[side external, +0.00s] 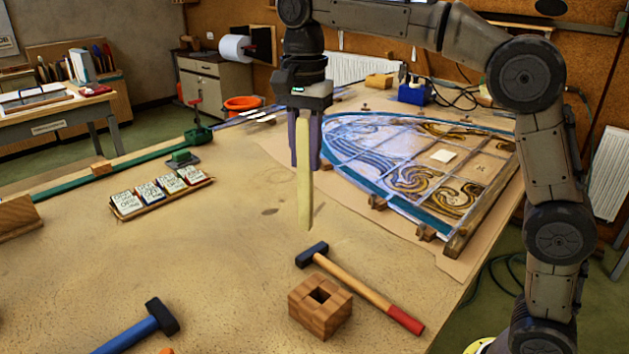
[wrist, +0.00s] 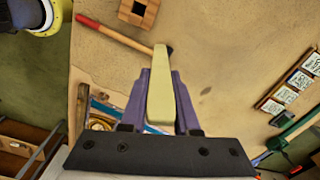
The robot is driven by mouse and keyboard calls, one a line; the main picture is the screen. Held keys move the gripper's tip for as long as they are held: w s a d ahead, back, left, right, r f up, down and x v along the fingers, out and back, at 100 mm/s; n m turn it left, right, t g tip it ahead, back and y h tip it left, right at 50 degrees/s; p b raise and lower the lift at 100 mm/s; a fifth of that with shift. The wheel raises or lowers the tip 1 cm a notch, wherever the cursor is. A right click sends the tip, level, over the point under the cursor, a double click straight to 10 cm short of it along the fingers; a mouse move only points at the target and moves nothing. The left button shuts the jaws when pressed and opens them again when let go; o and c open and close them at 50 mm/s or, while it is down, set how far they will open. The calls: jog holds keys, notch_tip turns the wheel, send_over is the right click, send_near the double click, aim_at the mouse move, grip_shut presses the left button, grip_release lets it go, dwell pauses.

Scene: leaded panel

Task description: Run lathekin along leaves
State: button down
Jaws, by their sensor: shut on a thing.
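My gripper (side external: 305,150) is shut on a long pale yellow, tapered stick, the lathekin (side external: 305,190). It hangs upright, tip down, over bare bench left of the panel; I cannot tell whether the tip touches the bench. In the wrist view the lathekin (wrist: 160,95) sits between the purple fingers of my gripper (wrist: 160,100). The leaded panel (side external: 400,165), with blue and amber swirled glass and grey lead strips, lies to the right in the side view. The leaves of the lead are too small to make out. In the wrist view the panel is mostly hidden behind my gripper.
A hammer with a red-ended handle (side external: 355,287) and a wooden block with a square hole (side external: 320,305) lie in front. A blue-handled hammer (side external: 140,328) lies front left. A rack of labelled boxes (side external: 162,192) stands left. Wooden blocks (side external: 377,202) and a batten (side external: 480,218) edge the panel.

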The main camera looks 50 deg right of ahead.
jog(key=w+d+f+m, duration=0.1)
jog(key=w+d+f, duration=0.1)
jog(key=d, duration=0.9)
jog(key=w+d+f+m, duration=0.2)
jog(key=w+d, duration=0.1)
jog(key=d, duration=0.7)
jog(key=w+d+f+m, duration=0.1)
jog(key=w+d+f, duration=0.1)
jog(key=d, duration=0.9)
jog(key=s+d+f+m, duration=0.2)
jog(key=s+d+f, duration=0.3)
jog(key=d, duration=0.4)
jog(key=s+a, duration=0.2)
jog(key=s, duration=0.7)
jog(key=s+a+f, duration=0.1)
jog(key=s+a, duration=0.1)
jog(key=s, duration=0.7)
jog(key=shift+s, duration=0.35)
jog(key=shift+w+d+f, duration=0.1)
jog(key=shift+f, duration=0.4)
jog(key=w+d, duration=0.1)
jog(key=w, duration=0.5)
jog(key=shift+w, duration=0.3)
